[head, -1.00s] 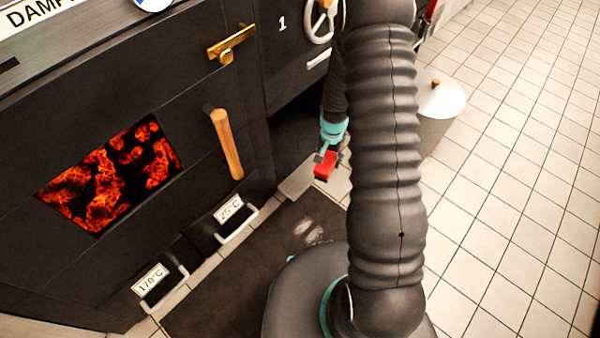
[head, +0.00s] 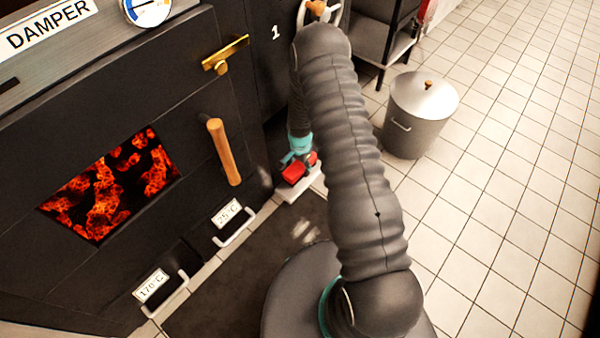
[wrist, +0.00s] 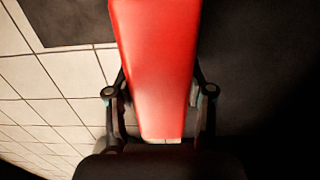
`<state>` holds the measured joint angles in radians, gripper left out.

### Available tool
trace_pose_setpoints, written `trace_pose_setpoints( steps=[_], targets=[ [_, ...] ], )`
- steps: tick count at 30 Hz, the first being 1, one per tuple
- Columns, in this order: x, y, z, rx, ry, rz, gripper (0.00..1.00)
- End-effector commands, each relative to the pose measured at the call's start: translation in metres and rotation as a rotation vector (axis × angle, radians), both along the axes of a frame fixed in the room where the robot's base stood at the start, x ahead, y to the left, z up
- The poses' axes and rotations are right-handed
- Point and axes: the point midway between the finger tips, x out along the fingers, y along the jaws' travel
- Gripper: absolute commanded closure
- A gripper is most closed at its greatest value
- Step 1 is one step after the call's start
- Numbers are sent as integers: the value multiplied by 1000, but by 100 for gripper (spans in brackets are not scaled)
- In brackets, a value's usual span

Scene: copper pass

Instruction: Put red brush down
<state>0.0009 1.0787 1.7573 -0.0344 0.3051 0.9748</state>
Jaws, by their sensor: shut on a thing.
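The red brush (head: 294,174) is in my gripper (head: 299,160), low in front of the dark oven front in the head view. In the wrist view the red brush (wrist: 155,65) fills the upper middle, standing between the two fingers of my gripper (wrist: 160,100). The fingers are shut on it. Its far end runs out of the top of the wrist view, so I cannot see all of it. A pale slab (head: 302,190) shows just below the brush; I cannot tell whether they touch.
The oven has a glowing window (head: 112,185), a wooden handle (head: 224,153) and a brass latch (head: 224,56). Two low drawer handles (head: 235,228) (head: 166,295) stick out. A dark mat (head: 240,270) lies before it. A lidded metal bin (head: 421,115) stands right; tiled floor there is open.

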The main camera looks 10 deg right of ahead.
Motion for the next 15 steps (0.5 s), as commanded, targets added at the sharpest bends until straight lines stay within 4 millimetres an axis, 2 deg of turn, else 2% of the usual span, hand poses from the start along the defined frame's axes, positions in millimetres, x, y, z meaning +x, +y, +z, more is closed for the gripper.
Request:
trace_pose_setpoints(
  steps=[5, 12, 15],
  targets=[
    [1, 2, -9, 0, 2, 0, 85],
    [1, 2, -39, 0, 1, 0, 85],
    [2, 2, -41, 1, -1, 1, 85]
  ],
)
